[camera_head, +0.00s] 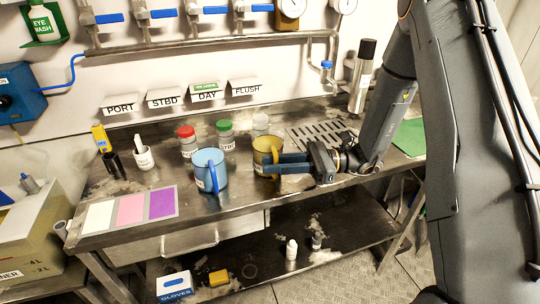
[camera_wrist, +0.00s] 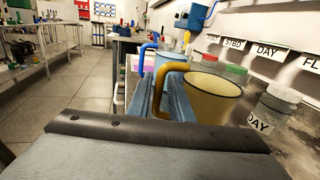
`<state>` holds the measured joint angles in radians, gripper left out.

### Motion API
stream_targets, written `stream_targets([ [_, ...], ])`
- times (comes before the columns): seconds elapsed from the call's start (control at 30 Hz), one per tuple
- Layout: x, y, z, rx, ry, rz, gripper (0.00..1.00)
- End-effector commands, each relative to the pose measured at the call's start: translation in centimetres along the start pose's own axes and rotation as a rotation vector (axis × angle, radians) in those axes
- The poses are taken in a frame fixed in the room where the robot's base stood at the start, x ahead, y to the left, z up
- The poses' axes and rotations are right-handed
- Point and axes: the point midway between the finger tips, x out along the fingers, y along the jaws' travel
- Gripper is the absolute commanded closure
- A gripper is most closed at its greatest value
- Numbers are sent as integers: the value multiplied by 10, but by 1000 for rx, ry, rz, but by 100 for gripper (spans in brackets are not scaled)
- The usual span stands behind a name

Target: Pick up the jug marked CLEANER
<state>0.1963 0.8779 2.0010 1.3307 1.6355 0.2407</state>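An amber jug with a yellow handle (camera_head: 266,147) stands on the steel bench. In the wrist view the amber jug (camera_wrist: 208,100) is just beyond my fingers, its handle between them. My gripper (camera_head: 272,163) reaches in from the right, its two blue fingers level with the jug's handle. A narrow gap shows between the fingers; whether they press on the handle is unclear. My fingers hide part of the jug's front, and I can read no label on it. A blue jug (camera_head: 207,168) stands to its left, its label too small to read.
A red-lidded jar (camera_head: 187,142), a green-lidded jar (camera_head: 226,136) and a white-lidded jar (camera_head: 261,125) stand behind the jugs. A colour chart (camera_head: 130,209) lies at the bench's left. A tank partly reading "NER" (camera_head: 25,240) stands at lower left.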

Motion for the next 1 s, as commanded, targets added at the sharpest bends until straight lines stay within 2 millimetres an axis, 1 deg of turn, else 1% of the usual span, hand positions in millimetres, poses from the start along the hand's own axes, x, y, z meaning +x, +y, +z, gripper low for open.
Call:
stream_targets([
  [0.03,9,2,3,2,0,3,81],
  [0.1,19,2,3,1,0,4,81],
  [0.2,30,1,2,1,0,3,81],
  [0.3,35,1,1,0,0,1,81],
  [0.5,35,0,1,0,0,0,81],
  [0.53,35,0,1,0,1,0,82],
  [0.63,35,0,1,0,1,1,99],
  [1.0,35,0,1,-1,1,0,100],
])
